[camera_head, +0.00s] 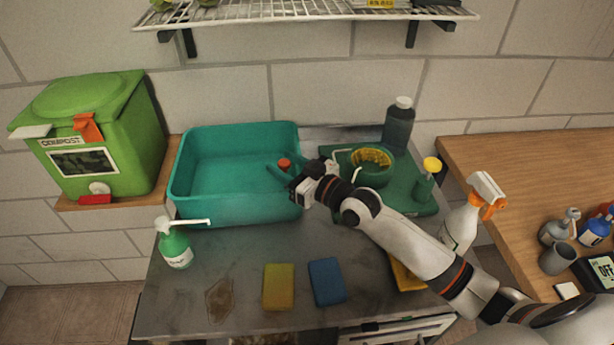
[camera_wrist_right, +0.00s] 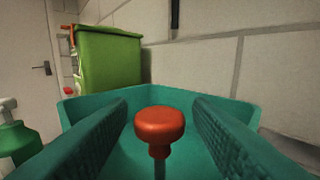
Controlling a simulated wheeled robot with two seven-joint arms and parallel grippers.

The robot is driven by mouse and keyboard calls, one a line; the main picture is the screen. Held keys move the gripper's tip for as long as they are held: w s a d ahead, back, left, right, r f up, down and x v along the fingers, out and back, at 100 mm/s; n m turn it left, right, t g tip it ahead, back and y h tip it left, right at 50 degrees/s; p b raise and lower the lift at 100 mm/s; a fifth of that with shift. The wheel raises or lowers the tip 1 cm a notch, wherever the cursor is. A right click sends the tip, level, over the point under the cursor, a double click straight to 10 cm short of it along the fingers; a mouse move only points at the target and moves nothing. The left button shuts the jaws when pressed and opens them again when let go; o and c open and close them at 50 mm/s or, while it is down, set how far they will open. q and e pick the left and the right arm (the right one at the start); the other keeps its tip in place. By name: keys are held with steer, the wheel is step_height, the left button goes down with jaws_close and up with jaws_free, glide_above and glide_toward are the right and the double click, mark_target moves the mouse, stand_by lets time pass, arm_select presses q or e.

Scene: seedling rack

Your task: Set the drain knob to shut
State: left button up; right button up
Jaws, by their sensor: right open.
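The drain knob (camera_wrist_right: 160,127) is orange-red, round-topped on a narrower stem. In the right wrist view it stands between the two teal finger pads of my right gripper (camera_wrist_right: 160,140), which is open with a gap on each side. In the head view the knob (camera_head: 285,164) shows small at the right side of the teal basin (camera_head: 235,217), next to the fingers of my right gripper (camera_head: 283,172). No marking for the knob's setting can be read. My left gripper does not show in the head view.
A green compost bin (camera_head: 130,120) stands left of the basin, a soap pump bottle (camera_head: 175,248) in front. Yellow (camera_head: 278,287) and blue (camera_head: 326,281) sponges lie on the counter. A green tray (camera_head: 412,195) with a dark bottle (camera_head: 398,128) is at right. A wire shelf (camera_head: 300,14) hangs above.

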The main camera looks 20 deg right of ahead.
steer(key=b+v, duration=0.1)
steer(key=v, duration=0.8)
steer(key=shift+s+d, duration=0.15)
steer(key=shift+s, duration=0.2)
